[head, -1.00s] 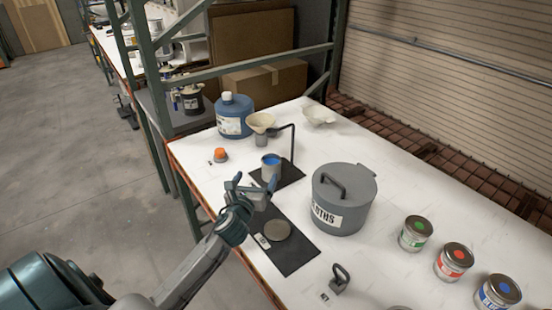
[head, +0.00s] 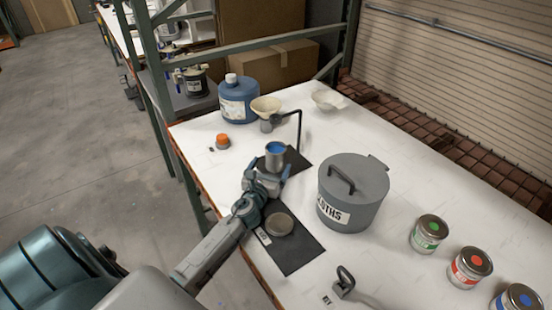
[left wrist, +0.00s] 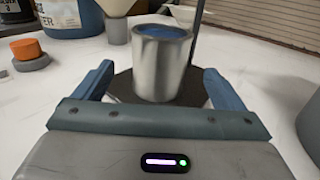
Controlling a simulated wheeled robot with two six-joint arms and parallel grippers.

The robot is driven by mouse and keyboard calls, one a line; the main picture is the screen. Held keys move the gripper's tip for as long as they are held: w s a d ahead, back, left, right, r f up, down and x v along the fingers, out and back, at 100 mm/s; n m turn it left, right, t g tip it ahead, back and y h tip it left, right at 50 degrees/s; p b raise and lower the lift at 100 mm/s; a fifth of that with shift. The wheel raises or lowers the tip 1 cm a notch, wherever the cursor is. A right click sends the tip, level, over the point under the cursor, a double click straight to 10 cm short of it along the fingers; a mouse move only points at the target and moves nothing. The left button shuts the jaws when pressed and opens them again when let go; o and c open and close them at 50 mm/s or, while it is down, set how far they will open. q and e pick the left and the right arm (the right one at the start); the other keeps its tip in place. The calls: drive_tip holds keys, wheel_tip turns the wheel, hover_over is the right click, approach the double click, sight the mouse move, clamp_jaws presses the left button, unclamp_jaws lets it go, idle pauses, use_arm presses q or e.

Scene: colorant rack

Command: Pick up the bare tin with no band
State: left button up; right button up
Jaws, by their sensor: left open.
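The bare tin (head: 275,156) is plain silver with no band and has blue contents at its open top. It stands upright on a dark mat (head: 298,160) below a black bent stand. The tin also shows in the left wrist view (left wrist: 161,62), upright between the fingers and just beyond them. My left gripper (head: 268,176) is open with its fingers (left wrist: 160,85) pointing at the tin, one on each side; I cannot tell whether they touch it. Banded tins with green (head: 429,233), red (head: 469,267) and blue (head: 517,300) marks stand at the right. My right gripper is not in view.
A grey lidded cloths bin (head: 352,192) stands right of the tin. Behind are a blue jug (head: 237,99), a funnel (head: 266,106) and an orange-capped item (head: 222,141). A round lid (head: 279,224) lies on the nearer dark mat (head: 300,252). A green rack post stands at left.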

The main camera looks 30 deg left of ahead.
sight(272, 162)
use_arm(q)
drive_tip(key=x, duration=0.4)
drive_tip(key=shift+w+r, duration=0.1)
drive_tip(key=shift+w, duration=0.05)
drive_tip(key=shift+w+a, duration=0.1)
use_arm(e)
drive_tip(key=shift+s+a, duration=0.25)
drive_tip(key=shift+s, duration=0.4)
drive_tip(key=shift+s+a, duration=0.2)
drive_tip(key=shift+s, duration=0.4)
use_arm(q)
drive_tip(key=c, duration=1.2)
drive_tip(key=shift+c, duration=0.2)
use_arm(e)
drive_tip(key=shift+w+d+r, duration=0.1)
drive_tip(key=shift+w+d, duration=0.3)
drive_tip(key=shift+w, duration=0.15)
use_arm(q)
drive_tip(key=shift+r+p, duration=0.25)
drive_tip(key=shift+p, duration=0.15)
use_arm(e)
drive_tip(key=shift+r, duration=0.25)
